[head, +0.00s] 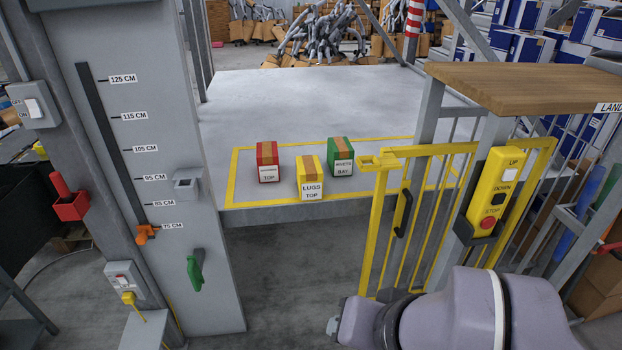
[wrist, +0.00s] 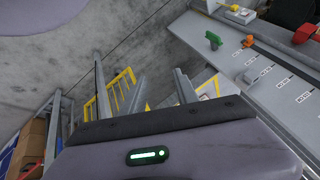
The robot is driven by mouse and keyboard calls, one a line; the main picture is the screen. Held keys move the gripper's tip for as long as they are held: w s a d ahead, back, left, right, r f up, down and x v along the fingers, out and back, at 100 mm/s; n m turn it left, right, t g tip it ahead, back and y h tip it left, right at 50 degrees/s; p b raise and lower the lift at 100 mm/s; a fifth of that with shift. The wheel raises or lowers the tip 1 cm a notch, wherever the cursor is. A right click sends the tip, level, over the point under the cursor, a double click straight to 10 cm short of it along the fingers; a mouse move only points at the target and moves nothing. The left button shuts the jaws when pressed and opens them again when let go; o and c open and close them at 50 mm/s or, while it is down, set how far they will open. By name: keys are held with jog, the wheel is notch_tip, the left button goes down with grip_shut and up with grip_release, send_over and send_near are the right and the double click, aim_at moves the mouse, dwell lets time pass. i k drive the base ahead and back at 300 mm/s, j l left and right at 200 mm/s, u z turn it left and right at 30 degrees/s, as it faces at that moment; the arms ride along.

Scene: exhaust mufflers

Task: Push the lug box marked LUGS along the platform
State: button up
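The lug box marked LUGS (head: 310,178) is yellow with a brown tape strip and a white label reading LUGS TOP. It stands upright near the front edge of the grey platform (head: 300,100), inside a yellow outline. A red box (head: 267,162) stands to its left and a green box (head: 341,157) to its right and farther back, with gaps between them. The head view shows only my arm, low at the right, apart from the boxes. No lug box is clear in the wrist view.
A yellow gate (head: 420,205) with an UP/DOWN/STOP control (head: 495,195) stands right of the boxes, below a wooden shelf (head: 540,85). A grey column (head: 150,150) with a height scale and green lever (head: 194,270) stands left. The platform behind the boxes is clear.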

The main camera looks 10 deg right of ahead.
aim_at(309, 170)
jog(key=i+u, duration=0.45)
jog(key=i, duration=1.35)
